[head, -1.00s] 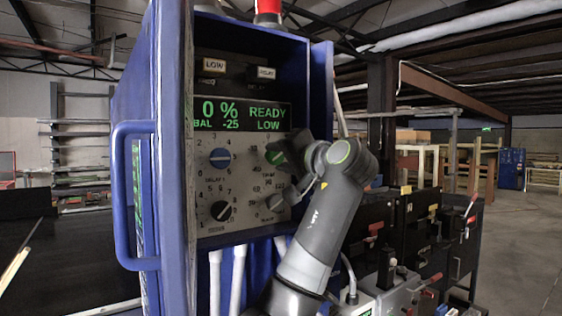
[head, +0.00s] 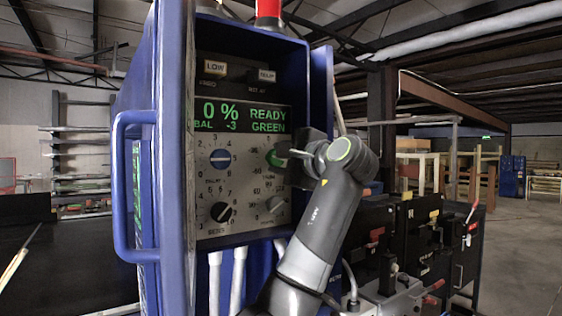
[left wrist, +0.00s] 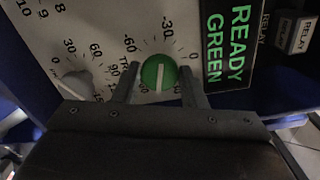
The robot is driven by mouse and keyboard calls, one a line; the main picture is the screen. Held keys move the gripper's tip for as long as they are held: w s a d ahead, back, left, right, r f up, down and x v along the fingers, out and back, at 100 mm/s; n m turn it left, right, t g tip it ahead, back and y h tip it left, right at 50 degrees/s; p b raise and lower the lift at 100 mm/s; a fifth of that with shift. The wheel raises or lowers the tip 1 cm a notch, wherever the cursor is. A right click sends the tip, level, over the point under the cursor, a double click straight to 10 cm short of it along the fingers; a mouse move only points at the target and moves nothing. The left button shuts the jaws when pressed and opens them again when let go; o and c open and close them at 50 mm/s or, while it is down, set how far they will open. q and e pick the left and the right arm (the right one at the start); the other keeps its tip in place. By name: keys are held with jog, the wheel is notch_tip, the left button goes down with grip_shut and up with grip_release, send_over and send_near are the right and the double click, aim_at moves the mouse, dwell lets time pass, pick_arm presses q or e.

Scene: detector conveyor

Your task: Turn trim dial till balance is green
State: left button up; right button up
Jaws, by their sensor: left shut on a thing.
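The green trim dial (head: 273,158) is on the right of the panel in the head view, partly covered by my left gripper (head: 288,155). In the left wrist view the round green dial (left wrist: 158,73) with its white pointer line sits between the two fingers of the left gripper (left wrist: 158,68), which is shut on it. The display (head: 241,116) reads 0 %, READY, BAL -3 and GREEN in green letters. The right gripper is not in view.
A blue dial (head: 220,158) and a black dial (head: 221,211) sit left of the trim dial. A grey dial (head: 275,204) is below it. LOW (head: 215,68) and another labelled key are above the display. A blue handle (head: 119,190) stands out at the cabinet's left.

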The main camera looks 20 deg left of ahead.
pick_arm(q)
jog(key=shift+m, duration=0.6)
jog(key=o, duration=1)
jog(key=shift+d, duration=0.1)
jog(key=b+v, duration=0.6)
jog(key=v, duration=1.1)
jog(key=shift+s+d+f, duration=0.1)
jog(key=shift+s+d, duration=0.05)
